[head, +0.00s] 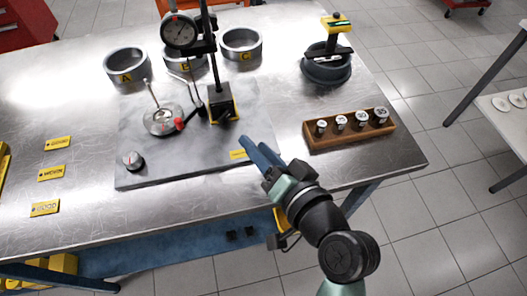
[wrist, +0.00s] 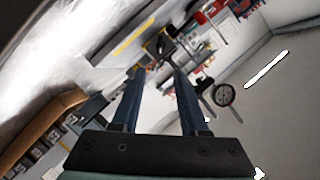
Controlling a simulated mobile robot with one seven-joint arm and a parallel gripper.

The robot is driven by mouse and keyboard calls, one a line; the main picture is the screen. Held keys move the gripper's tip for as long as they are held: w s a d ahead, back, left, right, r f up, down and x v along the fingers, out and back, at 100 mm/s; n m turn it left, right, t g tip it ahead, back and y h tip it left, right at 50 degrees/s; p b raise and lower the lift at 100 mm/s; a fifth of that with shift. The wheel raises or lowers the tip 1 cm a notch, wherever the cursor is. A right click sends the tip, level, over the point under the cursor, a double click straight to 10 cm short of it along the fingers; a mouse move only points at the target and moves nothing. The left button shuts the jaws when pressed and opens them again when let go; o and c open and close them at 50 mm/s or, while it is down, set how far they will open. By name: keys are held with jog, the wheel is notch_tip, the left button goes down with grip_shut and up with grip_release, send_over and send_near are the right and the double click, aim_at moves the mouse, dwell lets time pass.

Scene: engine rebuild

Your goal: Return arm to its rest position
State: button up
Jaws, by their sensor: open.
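My gripper (head: 253,145) is over the front right edge of the grey surface plate (head: 150,178) in the head view, its blue fingers pointing up and left. In the wrist view my gripper (wrist: 157,80) shows two dark blue fingers spread apart with nothing between them. My arm reaches in from the lower right, past the bench's front edge. How high the fingers are above the plate is hard to tell.
A wooden block (head: 350,132) with several labelled cylinders stands right of my gripper. A dial gauge (head: 180,31) on a stand (head: 222,103), rings A (head: 126,66) and C (head: 241,44), and a dark ring tool (head: 327,68) are farther back. Yellow tags (head: 51,173) lie left.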

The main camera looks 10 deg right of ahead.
jog(key=shift+v, duration=0.85)
